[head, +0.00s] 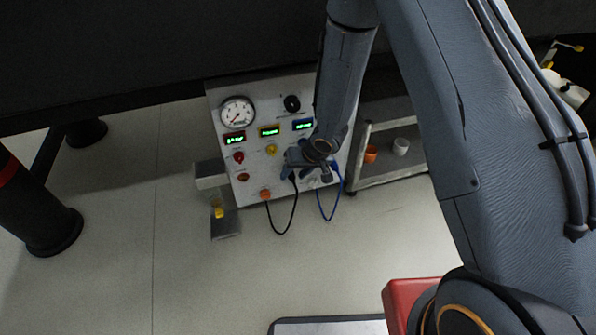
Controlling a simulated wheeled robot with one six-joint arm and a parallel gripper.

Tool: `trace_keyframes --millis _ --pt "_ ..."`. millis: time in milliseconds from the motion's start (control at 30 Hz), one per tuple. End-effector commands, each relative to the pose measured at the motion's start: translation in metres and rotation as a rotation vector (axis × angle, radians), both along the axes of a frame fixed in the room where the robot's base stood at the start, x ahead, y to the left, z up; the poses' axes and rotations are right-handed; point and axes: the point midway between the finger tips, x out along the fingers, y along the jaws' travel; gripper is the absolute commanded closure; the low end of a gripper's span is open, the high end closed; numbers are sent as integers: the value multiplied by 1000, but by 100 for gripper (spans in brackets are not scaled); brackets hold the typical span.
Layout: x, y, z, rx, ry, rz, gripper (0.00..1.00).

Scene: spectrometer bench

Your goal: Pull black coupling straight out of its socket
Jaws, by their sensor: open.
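A white instrument panel (250,180) faces me in the middle of the head view. My gripper (318,172) is open in front of the panel's lower right part. A black cable (283,232) hangs in a loop from near the orange socket at lower left up to the area beside my gripper. A blue cable (328,217) hangs just right of it. The black coupling itself is hidden or too small to make out; its cable's upper end shows just below the gripper. I cannot tell whether the fingers touch anything.
The panel carries a gauge (237,112), a black knob (292,103), green displays (270,131) and coloured buttons. A metal bracket with a yellow item (218,212) stands left. A shelf with an orange cup (370,154) and white cup (401,146) is right.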

Motion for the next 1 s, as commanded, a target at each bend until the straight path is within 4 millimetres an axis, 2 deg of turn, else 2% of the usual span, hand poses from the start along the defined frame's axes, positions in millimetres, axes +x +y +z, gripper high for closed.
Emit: trace_keyframes --millis 233,500,1000 --pt "1 1 -1 0 -1 0 59" --pt "1 1 -1 1 -1 -1 100" --pt "-12 -3 -1 1 1 -2 100"
